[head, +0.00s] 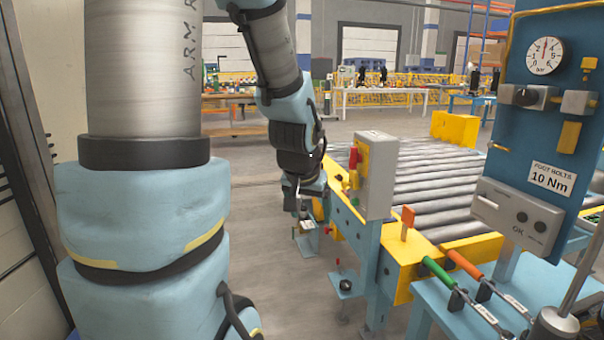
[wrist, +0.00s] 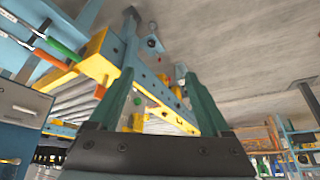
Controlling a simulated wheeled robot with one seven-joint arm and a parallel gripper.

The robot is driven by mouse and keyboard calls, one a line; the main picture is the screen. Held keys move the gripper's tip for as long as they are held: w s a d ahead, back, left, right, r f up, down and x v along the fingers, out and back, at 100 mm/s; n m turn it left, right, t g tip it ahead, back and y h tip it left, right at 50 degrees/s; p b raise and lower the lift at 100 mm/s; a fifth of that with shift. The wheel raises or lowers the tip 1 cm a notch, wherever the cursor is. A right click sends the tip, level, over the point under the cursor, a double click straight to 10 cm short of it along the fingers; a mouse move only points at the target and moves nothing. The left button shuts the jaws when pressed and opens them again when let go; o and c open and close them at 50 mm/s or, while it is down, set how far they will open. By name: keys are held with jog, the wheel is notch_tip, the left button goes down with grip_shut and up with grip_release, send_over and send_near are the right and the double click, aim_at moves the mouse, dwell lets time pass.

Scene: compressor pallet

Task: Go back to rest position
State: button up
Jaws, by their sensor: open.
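My gripper (head: 302,212) hangs at the end of my arm, left of the grey control box and beside the yellow side of the roller conveyor. Its fingers are small and partly dark in the head view. In the wrist view my gripper (wrist: 160,76) shows two green fingers spread apart, with nothing held between them. The wrist picture is turned over, with the floor at the top.
A roller conveyor (head: 425,178) with yellow frame runs right of my gripper. A grey control box (head: 378,178) stands at its near corner. A blue panel (head: 540,110) with a gauge and a green-handled tool (head: 438,270) are at right. Open floor (head: 262,250) lies left.

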jog(key=s+a+f+n+g+y, duration=0.1)
jog(key=s+a+f+n+g, duration=0.25)
jog(key=s+a, duration=0.45)
notch_tip(320, 180, up, 16)
jog(key=p, duration=1.5)
jog(key=shift+s+a+f+m+p, duration=0.2)
jog(key=shift+m+p, duration=0.15)
jog(key=shift+m, duration=0.1)
jog(key=shift+f, duration=0.1)
